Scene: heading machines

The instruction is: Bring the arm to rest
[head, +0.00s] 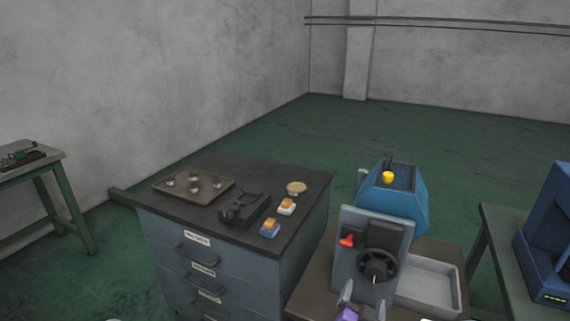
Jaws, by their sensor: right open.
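My right gripper (364,297) shows at the bottom edge, low in front of the blue heading machine (398,204). Its two pale fingers stand apart with nothing seen between them. A small purple piece (348,314) shows at the gripper's base; I cannot tell if it is part of the gripper. My left gripper is not in view.
A grey bin (430,285) is right of the machine. Another blue machine (552,240) stands far right.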

